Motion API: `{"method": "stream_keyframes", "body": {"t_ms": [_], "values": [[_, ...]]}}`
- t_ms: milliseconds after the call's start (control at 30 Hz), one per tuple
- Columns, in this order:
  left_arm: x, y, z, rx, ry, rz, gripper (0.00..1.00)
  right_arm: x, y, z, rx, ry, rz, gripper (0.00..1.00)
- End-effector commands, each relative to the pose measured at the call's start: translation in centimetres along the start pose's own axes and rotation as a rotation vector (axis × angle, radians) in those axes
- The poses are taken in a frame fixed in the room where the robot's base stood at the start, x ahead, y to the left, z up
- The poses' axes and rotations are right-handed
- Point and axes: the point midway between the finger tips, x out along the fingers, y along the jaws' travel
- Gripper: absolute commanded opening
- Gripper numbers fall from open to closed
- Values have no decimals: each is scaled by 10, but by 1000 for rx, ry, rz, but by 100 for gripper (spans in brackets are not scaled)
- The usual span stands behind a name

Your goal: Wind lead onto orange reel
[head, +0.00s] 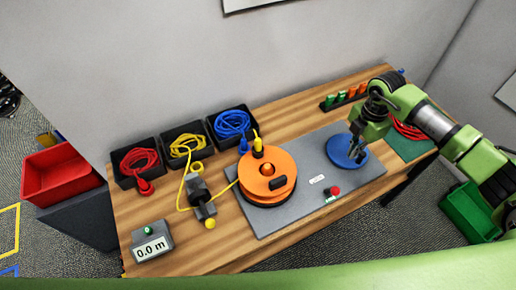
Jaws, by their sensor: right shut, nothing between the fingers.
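The orange reel (262,182) lies flat on the grey plate (310,200). A yellow lead (184,198) runs from the yellow coil bin, past a dark guide device (199,196), to the reel's left side. A yellow plug end (257,143) stands up in a dark holder at the reel's back edge. My right gripper (357,150) is shut and empty, over the blue disc (345,153) right of the reel; I cannot tell whether it touches. My left gripper is out of view.
Black bins hold red (138,161), yellow (186,146) and blue (232,123) leads along the back. A meter (152,243) reads 0.0 m. A red button (334,190) sits at the plate's front. A connector rack (345,97) and red lead (408,130) lie right.

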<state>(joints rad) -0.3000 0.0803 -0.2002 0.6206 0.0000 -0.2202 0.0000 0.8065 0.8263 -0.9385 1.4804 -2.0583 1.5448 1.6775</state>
Motion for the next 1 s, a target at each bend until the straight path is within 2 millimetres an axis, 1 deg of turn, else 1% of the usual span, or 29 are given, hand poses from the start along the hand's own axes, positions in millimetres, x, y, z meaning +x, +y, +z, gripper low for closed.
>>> {"method": "stream_keyframes", "body": {"t_ms": [33, 433, 800, 1000], "values": [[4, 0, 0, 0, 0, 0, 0, 6, 0, 0, 0, 0, 0, 0], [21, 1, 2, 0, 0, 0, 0, 29, 0, 0, -1, 0, 0, 0], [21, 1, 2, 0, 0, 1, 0, 30, 0, 0, 0, 0, 0, 0], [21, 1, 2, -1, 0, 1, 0, 31, -7, 10, 0, 0, -1, 0]]}}
